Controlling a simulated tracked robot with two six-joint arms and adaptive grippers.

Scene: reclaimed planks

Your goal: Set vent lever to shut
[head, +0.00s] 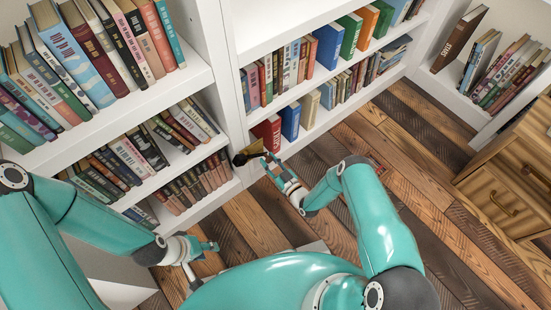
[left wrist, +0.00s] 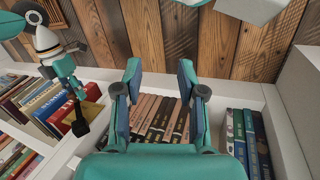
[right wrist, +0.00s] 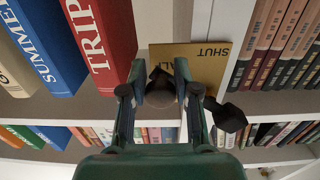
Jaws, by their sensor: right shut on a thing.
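The vent lever is black, on a brass-coloured plate (right wrist: 190,58) marked SHUT upside down in the right wrist view. The plate is on a white shelf upright. My right gripper (right wrist: 162,85) is shut on the lever's dark part (right wrist: 160,98); another black part (right wrist: 228,118) sticks out to the right. The fingers hide some of the lever and lettering. In the head view the plate (head: 252,148) and black lever end (head: 240,160) are beside my right gripper (head: 268,162). My left gripper (left wrist: 160,72) is open and empty, above a row of books.
White bookcases full of books (head: 100,45) stand at the left and back. A red book (right wrist: 98,40) is close left of my right gripper. A wooden drawer cabinet (head: 510,185) stands at the right.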

